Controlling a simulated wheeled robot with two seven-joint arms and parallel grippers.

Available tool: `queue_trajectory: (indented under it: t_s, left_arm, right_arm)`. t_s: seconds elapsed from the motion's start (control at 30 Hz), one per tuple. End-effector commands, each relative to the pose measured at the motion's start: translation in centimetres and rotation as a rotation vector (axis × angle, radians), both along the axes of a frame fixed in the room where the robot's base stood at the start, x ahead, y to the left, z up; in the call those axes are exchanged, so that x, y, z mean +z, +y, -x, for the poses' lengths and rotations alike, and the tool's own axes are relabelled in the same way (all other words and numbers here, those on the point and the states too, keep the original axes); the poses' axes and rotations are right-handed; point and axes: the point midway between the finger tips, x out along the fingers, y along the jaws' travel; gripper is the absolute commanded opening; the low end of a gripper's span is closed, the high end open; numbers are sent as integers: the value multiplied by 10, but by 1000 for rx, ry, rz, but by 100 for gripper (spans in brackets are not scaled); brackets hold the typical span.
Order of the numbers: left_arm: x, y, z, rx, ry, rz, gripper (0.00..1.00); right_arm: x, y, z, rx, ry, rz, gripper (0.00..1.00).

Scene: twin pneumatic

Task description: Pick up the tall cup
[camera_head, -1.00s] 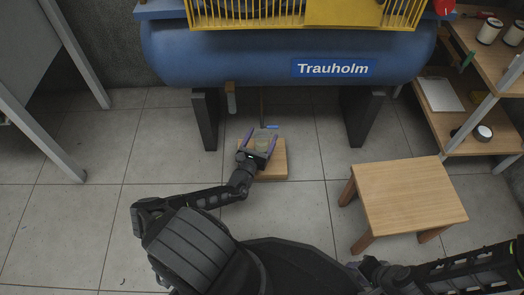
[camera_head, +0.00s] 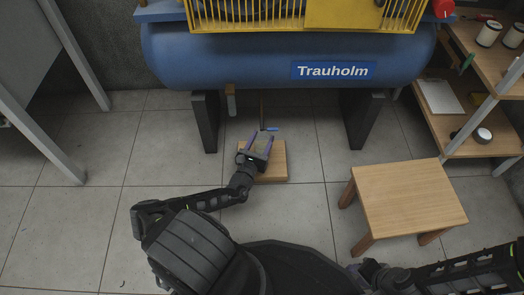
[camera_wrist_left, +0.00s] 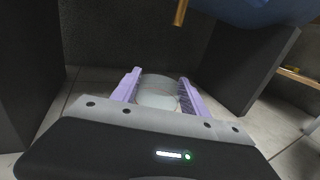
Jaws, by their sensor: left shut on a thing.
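A clear, pale cup (camera_wrist_left: 158,92) is between the two purple fingers of my left gripper (camera_wrist_left: 157,90) in the left wrist view. In the head view my left gripper (camera_head: 260,141) is over a wooden board on the floor, below the blue tank. Its fingers are shut on the cup (camera_head: 263,143), which shows only faintly between them. The cup's lower part is hidden by the gripper body in the wrist view. My right arm runs along the lower right of the head view, and its gripper is out of the picture.
The blue tank (camera_head: 240,62) hangs above, with dark legs (camera_head: 206,122) on both sides of the gripper. The wooden board (camera_head: 275,165) lies beneath it. A small blue-tipped item (camera_head: 270,129) is just behind. A wooden stool (camera_head: 410,195) stands right; the left floor is clear.

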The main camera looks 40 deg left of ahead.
Motion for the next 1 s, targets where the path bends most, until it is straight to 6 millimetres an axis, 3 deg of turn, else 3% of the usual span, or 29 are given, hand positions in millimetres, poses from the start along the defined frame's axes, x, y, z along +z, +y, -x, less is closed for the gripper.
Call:
queue_trajectory:
  t_s: [0.5, 1.0]
  left_arm:
    - [0, 0, 0, 0, 0, 0, 0]
    - [2, 0, 0, 0, -1, 0, 0]
  right_arm:
    - [0, 0, 0, 0, 0, 0, 34]
    - [2, 0, 0, 0, 0, 0, 34]
